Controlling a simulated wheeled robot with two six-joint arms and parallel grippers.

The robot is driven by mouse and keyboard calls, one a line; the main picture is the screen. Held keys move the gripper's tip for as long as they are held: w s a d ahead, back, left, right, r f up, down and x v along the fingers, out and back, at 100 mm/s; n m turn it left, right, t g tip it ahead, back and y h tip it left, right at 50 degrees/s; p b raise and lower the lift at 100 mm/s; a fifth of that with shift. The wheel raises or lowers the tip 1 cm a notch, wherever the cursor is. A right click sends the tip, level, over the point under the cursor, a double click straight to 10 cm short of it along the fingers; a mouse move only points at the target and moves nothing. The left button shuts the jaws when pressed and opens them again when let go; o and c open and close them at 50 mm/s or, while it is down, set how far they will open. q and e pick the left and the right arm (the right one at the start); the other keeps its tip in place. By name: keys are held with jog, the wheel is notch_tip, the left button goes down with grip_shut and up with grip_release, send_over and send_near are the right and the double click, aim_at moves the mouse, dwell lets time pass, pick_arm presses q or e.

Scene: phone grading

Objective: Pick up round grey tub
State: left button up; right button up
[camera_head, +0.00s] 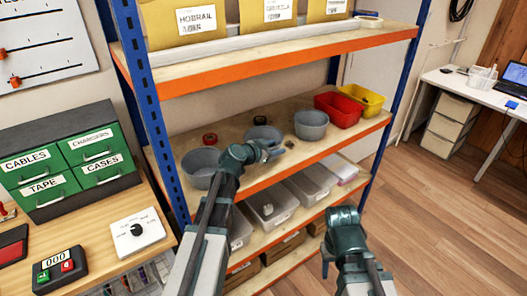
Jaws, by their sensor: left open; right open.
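Three round grey tubs stand on the middle shelf board: a left tub (199,172), a middle tub (262,132) and a right tub (311,122). My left gripper (275,150) is over the shelf, just in front of the middle tub, and is open. It overlaps the lower part of that tub in the picture, and I cannot tell whether they touch. My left wrist hides a little of the left tub's right side. My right gripper (326,265) is open and empty, low in front of the rack and away from the tubs.
A red bin (338,108) and a yellow bin (362,98) stand right of the tubs. Small round rolls lie behind the tubs. The rack's blue post (150,100) and orange upper shelf edge (280,67) bound the space. Clear trays (268,205) sit below.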

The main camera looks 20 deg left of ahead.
pick_arm(q)
jog(key=shift+x, duration=1.15)
pick_arm(e)
jog(key=shift+f, duration=0.4)
pick_arm(q)
jog(key=shift+s, duration=0.1)
grip_shut()
jog(key=shift+r, duration=0.1)
